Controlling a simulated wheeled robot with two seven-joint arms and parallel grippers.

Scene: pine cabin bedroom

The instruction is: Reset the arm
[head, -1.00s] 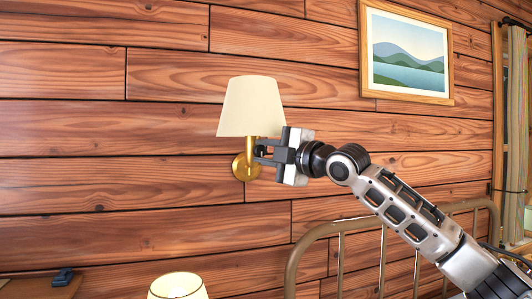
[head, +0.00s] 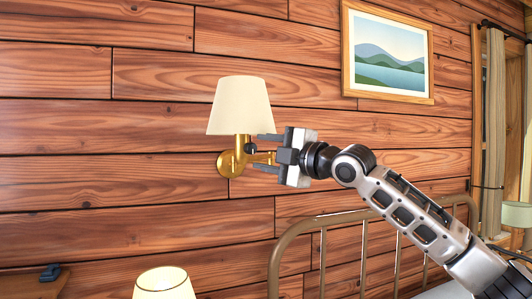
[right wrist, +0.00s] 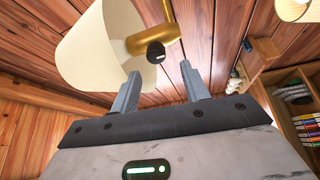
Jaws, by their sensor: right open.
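A wall lamp with a cream shade (head: 239,106) and a brass arm (head: 243,150) is fixed to the plank wall. A small black knob (head: 251,148) sits on its brass stem. My right gripper (head: 266,153) is open and empty just right of the lamp, with its fingers pointing left at the knob and brass arm. In the right wrist view the fingertips (right wrist: 160,76) stand apart below the black knob (right wrist: 155,52), with nothing between them. Whether a finger touches the lamp cannot be told. My left gripper is not in view.
A metal bed frame (head: 300,227) stands below my right arm. A second lampshade (head: 164,283) is at the bottom, near a wooden surface (head: 30,286) with a small dark item. A framed landscape (head: 388,55) hangs above. Shelves with books (right wrist: 300,110) show in the right wrist view.

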